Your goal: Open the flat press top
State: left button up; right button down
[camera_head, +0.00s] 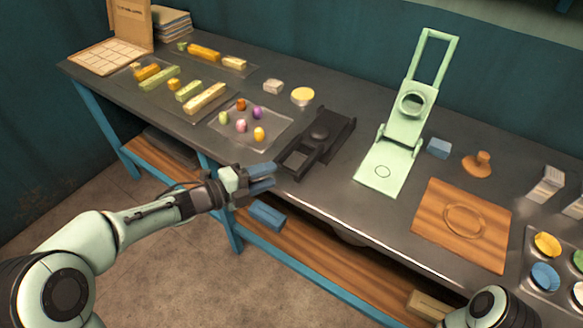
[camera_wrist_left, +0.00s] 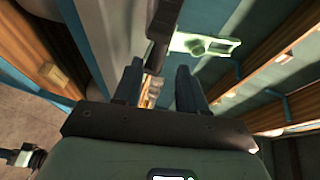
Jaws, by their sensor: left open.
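A black press (camera_head: 322,137) lies low and flat on the table, with a round dark piece on top and its front end near the table's front edge. A pale green press (camera_head: 400,145) stands to its right with its upper frame raised upright; it also shows in the left wrist view (camera_wrist_left: 215,46). My left gripper (camera_head: 266,191) is open and empty, just off the table's front edge, left of and in front of the black press, apart from it. In the left wrist view a dark bar, likely part of the black press, shows beyond my open fingers (camera_wrist_left: 158,86).
A clear sheet with several coloured pieces (camera_head: 241,126) lies left of the black press. A wooden board (camera_head: 462,222), a blue block (camera_head: 439,148) and an orange stamp-like piece (camera_head: 478,164) are to the right. The dark table's front edge (camera_head: 330,218) lies close to my left gripper.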

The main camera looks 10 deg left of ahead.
aim_at(283, 170)
pick_arm(q)
jog(key=x, duration=0.8)
jog(key=shift+f, duration=0.1)
grip_shut()
